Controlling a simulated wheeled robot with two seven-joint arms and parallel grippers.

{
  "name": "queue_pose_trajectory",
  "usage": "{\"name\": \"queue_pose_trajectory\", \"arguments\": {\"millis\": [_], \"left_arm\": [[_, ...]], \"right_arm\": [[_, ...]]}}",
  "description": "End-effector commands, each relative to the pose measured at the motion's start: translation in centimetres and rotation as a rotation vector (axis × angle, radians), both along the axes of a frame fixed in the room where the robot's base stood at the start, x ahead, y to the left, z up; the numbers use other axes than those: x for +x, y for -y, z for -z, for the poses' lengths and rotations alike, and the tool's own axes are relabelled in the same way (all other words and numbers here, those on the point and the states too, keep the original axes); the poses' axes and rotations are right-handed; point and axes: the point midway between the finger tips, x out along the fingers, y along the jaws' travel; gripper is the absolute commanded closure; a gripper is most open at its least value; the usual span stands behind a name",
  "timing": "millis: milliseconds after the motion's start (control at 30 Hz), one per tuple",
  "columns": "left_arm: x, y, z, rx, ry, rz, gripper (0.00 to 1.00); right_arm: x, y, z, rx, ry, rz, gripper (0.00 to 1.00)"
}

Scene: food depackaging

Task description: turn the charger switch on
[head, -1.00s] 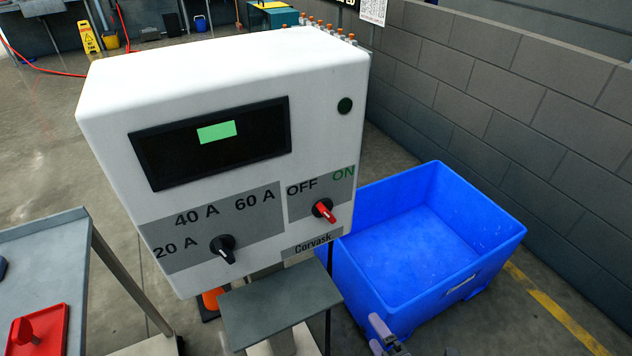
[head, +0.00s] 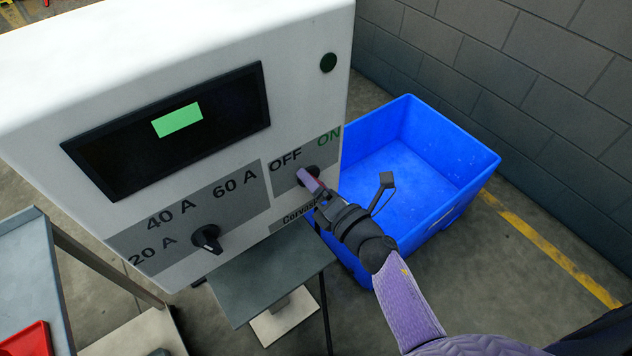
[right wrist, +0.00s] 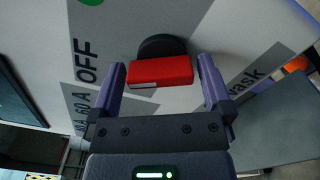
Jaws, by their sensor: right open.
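The charger (head: 220,45) is a white box with a dark display showing a green patch. Its red on/off switch (right wrist: 160,71) has a black round base and sits between my right gripper's fingers in the right wrist view. My right gripper (head: 310,184) is open, with one finger on each side of the red handle, apart from it in the wrist view. In the head view the gripper mostly hides the switch, below the OFF and ON labels. The indicator lamp (head: 328,62) is dark green. The black current knob (head: 207,238) is left of the switch. My left gripper is not in view.
A blue bin (head: 478,180) stands on the floor right of the charger, beneath my right arm. A grey shelf (head: 270,275) lies below the panel. A grey cart (head: 35,270) with a red item (head: 25,340) is at left. A block wall is behind.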

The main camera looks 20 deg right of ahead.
Motion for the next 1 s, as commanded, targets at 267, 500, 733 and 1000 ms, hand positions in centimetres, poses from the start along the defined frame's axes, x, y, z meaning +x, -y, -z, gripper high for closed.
{"name": "queue_pose_trajectory", "arguments": {"millis": [267,500,733,1000], "left_arm": [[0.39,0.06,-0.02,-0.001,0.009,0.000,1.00],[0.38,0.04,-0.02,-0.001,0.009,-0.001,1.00],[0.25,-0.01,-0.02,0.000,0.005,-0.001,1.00],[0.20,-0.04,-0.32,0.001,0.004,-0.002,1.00]], "right_arm": [[0.17,-0.06,0.01,0.001,-0.001,0.000,0.02],[0.15,-0.05,0.01,0.001,-0.001,0.000,0.53],[0.15,-0.04,0.00,0.003,-0.002,0.000,0.77],[0.15,-0.03,-0.07,0.081,-0.030,0.000,0.77]]}}
